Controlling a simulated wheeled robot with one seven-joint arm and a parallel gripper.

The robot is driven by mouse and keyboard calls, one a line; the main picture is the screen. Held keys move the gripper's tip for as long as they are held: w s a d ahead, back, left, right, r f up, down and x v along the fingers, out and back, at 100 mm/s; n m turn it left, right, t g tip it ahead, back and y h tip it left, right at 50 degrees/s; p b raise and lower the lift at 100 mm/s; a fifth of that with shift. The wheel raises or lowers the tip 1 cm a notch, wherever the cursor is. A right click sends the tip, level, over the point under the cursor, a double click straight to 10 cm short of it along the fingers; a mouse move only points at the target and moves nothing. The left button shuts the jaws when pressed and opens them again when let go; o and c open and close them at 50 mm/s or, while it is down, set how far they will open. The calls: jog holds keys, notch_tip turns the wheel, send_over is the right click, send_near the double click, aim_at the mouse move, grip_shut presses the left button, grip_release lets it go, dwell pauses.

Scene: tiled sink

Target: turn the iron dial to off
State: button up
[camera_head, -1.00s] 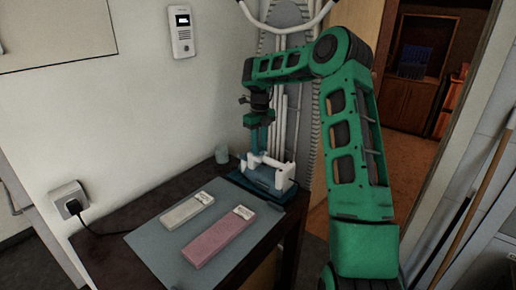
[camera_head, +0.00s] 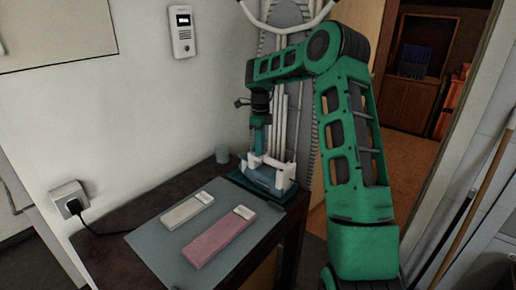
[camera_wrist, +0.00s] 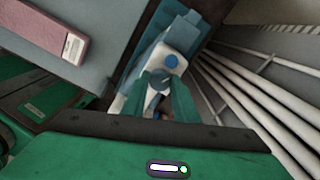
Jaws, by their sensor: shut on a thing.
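The iron (camera_head: 282,176), white with blue-teal parts, sits at the far right end of the table beside the white upright rails. In the wrist view the iron (camera_wrist: 185,38) shows a round blue button (camera_wrist: 171,60) and, just below it, a grey dial (camera_wrist: 159,79). My gripper (camera_wrist: 163,88) is shut on the dial, with one green finger on each side. In the head view my gripper (camera_head: 258,146) points down onto the iron. The dial is too small to make out there, and its marking is hidden by my fingers.
A pink block (camera_head: 219,238) and a pale block (camera_head: 187,211) lie on a grey mat (camera_head: 150,240). White pipes (camera_wrist: 245,100) run close to the right of the iron in the wrist view.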

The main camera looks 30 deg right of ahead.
jog(key=shift+n, duration=1.5)
jog(key=shift+d, duration=0.1)
jog(key=o, duration=1.1)
jog(key=shift+c, duration=0.2)
notch_tip(320, 180, up, 11)
jog(key=shift+w+f, duration=0.1)
jog(key=shift+f, duration=0.05)
